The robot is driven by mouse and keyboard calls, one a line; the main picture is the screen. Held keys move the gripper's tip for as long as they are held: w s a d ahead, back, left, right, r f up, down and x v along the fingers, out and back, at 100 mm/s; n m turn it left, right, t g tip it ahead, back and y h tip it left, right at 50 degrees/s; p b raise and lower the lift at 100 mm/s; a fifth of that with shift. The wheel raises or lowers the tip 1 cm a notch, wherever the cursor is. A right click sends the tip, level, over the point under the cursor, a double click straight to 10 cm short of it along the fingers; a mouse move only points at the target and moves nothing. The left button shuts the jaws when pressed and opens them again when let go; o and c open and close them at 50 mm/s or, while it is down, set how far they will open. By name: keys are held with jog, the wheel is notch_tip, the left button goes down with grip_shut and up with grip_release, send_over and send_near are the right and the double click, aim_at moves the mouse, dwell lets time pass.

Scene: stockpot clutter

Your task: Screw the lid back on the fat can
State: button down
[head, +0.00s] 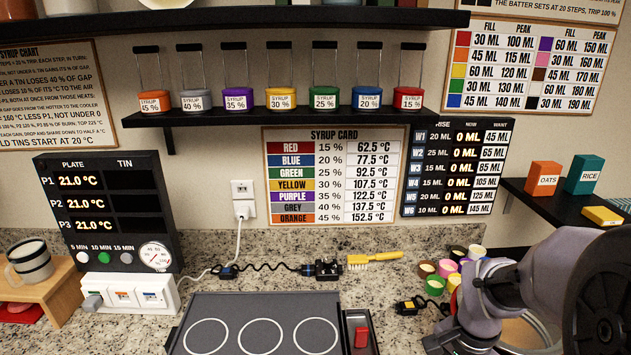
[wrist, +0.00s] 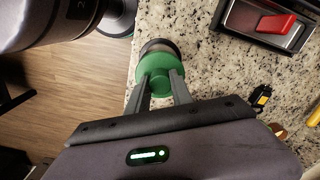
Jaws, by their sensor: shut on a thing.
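A round green lid (wrist: 153,63) is in the wrist view, between the fingertips of my gripper (wrist: 160,78). My gripper is shut on it. A grey-brown rounded body (wrist: 160,45), perhaps the fat can, shows just beyond the lid's far edge. Most of it is hidden by the lid, so I cannot tell whether the lid sits on it or is apart from it. The lid and my gripper's fingertips do not show clearly in the head view, where my arm fills the lower right.
A dark hot plate (head: 262,310) with a red switch (head: 361,337) is at the counter's front. Several small coloured cups (head: 433,285) cluster at right, near a yellow brush (head: 375,259). The granite counter's edge is close to the lid, with wooden floor (wrist: 70,85) beyond it.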

jog(key=shift+m, duration=0.5)
jog(key=c, duration=1.1)
grip_release()
jog(key=shift+o, duration=0.2)
jog(key=shift+r, duration=0.1)
notch_tip(320, 180, up, 17)
jog(key=p, duration=0.6)
jog(key=s+a+f+n+t+y+b, duration=0.1)
jog(key=s+a+f+n+t+b, duration=0.2)
jog(key=a, duration=0.4)
jog(key=s+a+f+n+t+y+b, duration=0.1)
jog(key=s+a+f+n+t+b, duration=0.1)
jog(key=s+a+f+n+b, duration=0.2)
jog(key=s+a+n+b, duration=0.2)
jog(key=s+a+b, duration=0.1)
jog(key=s, duration=0.1)
jog(key=shift+s+a+f+t, duration=0.15)
jog(key=shift+a+f+t, duration=0.15)
jog(key=shift+f+t, duration=0.1)
